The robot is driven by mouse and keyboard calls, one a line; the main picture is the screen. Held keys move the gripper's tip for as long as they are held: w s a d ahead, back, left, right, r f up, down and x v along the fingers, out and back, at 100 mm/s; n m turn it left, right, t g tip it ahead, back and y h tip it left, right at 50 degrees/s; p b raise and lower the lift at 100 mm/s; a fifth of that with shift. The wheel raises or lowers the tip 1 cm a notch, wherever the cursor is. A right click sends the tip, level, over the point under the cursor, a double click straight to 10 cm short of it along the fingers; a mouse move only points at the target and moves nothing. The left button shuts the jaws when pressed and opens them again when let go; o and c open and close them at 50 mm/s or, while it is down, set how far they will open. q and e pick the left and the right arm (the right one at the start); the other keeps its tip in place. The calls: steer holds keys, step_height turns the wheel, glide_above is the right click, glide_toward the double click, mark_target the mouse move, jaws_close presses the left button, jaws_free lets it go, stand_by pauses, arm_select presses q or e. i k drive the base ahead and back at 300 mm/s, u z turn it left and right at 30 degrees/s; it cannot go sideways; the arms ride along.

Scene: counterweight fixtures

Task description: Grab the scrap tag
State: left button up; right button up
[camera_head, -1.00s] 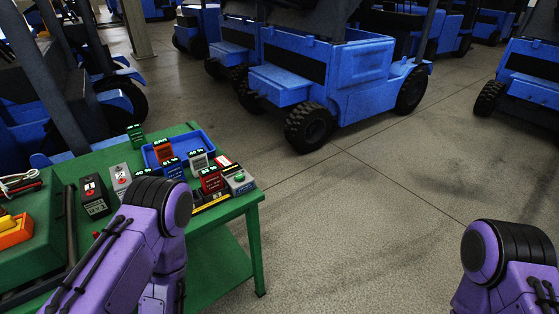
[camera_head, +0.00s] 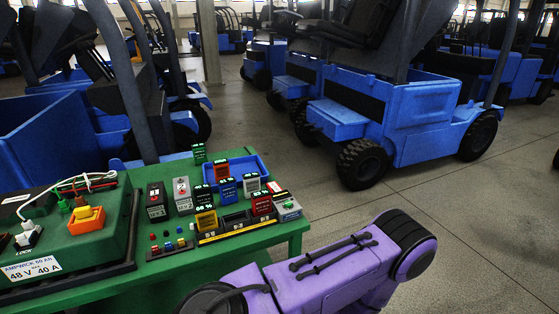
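Several small coloured blocks with printed labels stand on the green table, and I cannot read which of them is the scrap tag. Some stand in or at a blue tray (camera_head: 263,169), others at a black rack with a yellow front edge (camera_head: 240,234). A purple arm of mine crosses the bottom, right of the table. Neither gripper is in view.
The green table (camera_head: 291,230) also carries a green charger box (camera_head: 75,247) with an orange connector (camera_head: 87,219) and cables at left. A blue forklift (camera_head: 410,120) stands beyond; floor at right is clear.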

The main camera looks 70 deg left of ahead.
mark_target(274, 187)
steer(key=k, duration=0.4)
steer(key=u, duration=0.75)
